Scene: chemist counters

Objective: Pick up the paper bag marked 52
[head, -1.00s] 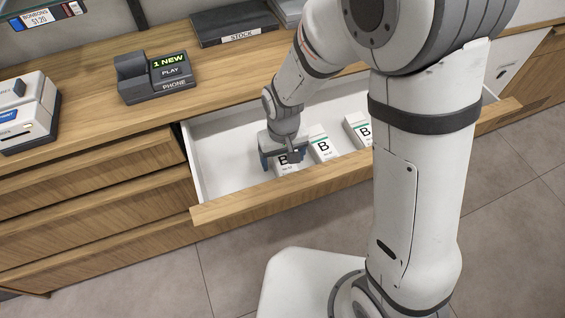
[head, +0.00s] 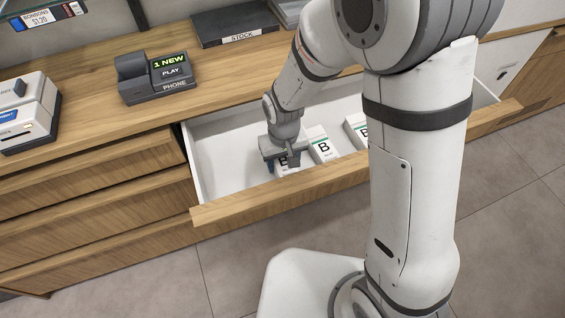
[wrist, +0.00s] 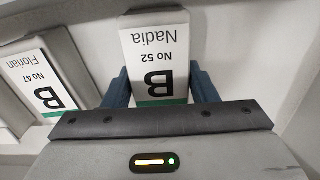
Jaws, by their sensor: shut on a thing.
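The paper bag marked 52 (wrist: 158,55) is white with a green band, a large B and the name Nadia. In the wrist view it stands between the blue fingers of my gripper (wrist: 160,88), which is shut on it. In the head view my gripper (head: 284,160) is down in the open drawer, and the bag (head: 287,168) is mostly hidden beneath it. I cannot tell whether the bag is clear of the drawer floor.
A bag marked 47, Florian (wrist: 38,75), stands beside it. Another white bag (head: 356,128) is further right, partly behind my arm. The open drawer (head: 225,207) has a wooden front close to my gripper. A phone device (head: 157,78) and a stock binder (head: 235,22) are on the counter (head: 75,75).

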